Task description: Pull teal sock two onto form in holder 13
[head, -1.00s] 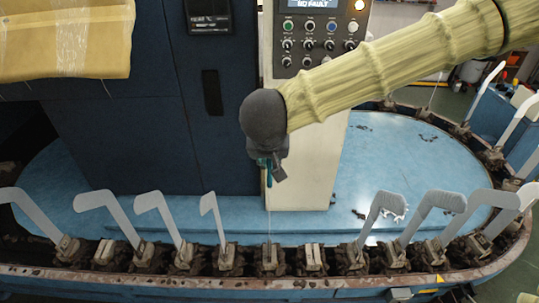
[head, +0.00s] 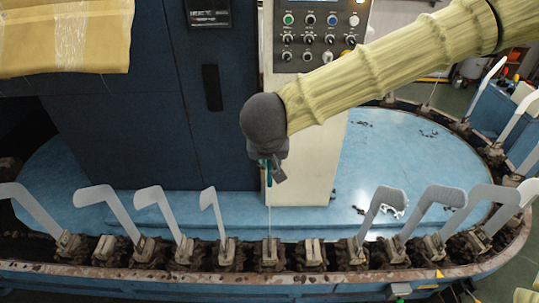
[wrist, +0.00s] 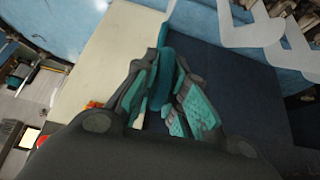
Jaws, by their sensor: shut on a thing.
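My gripper (head: 268,172) is shut on teal sock two, in front of the cream panel. The dark teal sock (wrist: 167,70) shows between the lighter teal finger pads in the wrist view. A small teal strip of it (head: 269,175) shows at the fingertips in the head view. Directly below the gripper, a thin upright form seen edge-on (head: 269,218) rises from a holder (head: 269,254) in the row. Its upper end meets the area of the gripper and sock. I cannot tell how far the sock is over it, and no holder number is readable.
Pale angled forms stand in holders on both sides, such as one at left (head: 209,205) and one at right (head: 383,207). The holder just right of centre (head: 313,254) has no visible form. A blue platform (head: 400,150) lies behind, with a control panel (head: 315,30) above.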

